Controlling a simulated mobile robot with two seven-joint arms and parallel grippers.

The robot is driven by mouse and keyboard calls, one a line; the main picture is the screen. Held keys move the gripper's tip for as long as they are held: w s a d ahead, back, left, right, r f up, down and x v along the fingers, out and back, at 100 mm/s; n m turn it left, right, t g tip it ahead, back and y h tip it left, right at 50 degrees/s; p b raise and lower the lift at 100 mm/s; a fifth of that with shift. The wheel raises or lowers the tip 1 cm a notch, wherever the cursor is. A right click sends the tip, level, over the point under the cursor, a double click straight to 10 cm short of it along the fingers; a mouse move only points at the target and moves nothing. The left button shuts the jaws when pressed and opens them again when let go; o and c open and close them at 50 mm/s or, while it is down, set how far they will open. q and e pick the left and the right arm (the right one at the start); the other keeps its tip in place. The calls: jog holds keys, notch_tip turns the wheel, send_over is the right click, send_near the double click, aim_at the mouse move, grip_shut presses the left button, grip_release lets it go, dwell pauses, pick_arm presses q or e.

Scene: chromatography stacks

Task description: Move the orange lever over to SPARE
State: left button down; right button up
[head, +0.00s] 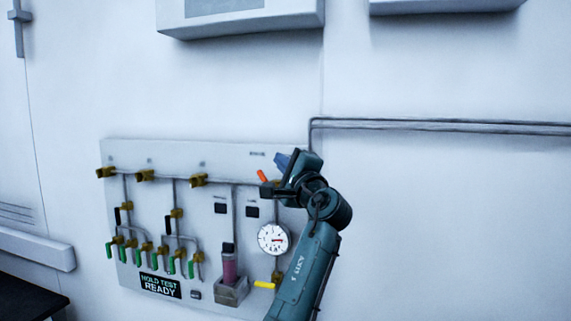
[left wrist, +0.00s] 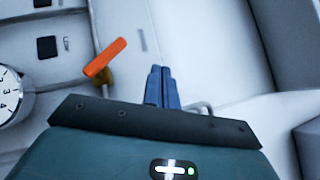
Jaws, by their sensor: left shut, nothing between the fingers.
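The orange lever (head: 262,175) is at the upper right of the wall panel, just left of my left gripper (head: 282,161). In the left wrist view the orange lever (left wrist: 104,58) lies tilted on a brass valve body (left wrist: 103,77). My left gripper (left wrist: 162,86) has its blue fingers together and empty, to the right of the lever and apart from it. A small label (head: 257,154) above the lever is too small to read; I cannot make out the word SPARE. My gripper and wrist hide part of the panel's right side. My right gripper is not in view.
Pipes (head: 440,126) run right along the wall. Wall boxes (head: 240,22) hang above. The wall between is clear.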

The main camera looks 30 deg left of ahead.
pick_arm(q)
jog(key=s+d+r+b, duration=0.2)
jog(key=s+d+r, duration=0.1)
jog(key=s+d, duration=0.2)
jog(key=shift+s+d+r, duration=0.2)
jog(key=shift+d+r, duration=0.2)
jog(key=shift+d, duration=0.65)
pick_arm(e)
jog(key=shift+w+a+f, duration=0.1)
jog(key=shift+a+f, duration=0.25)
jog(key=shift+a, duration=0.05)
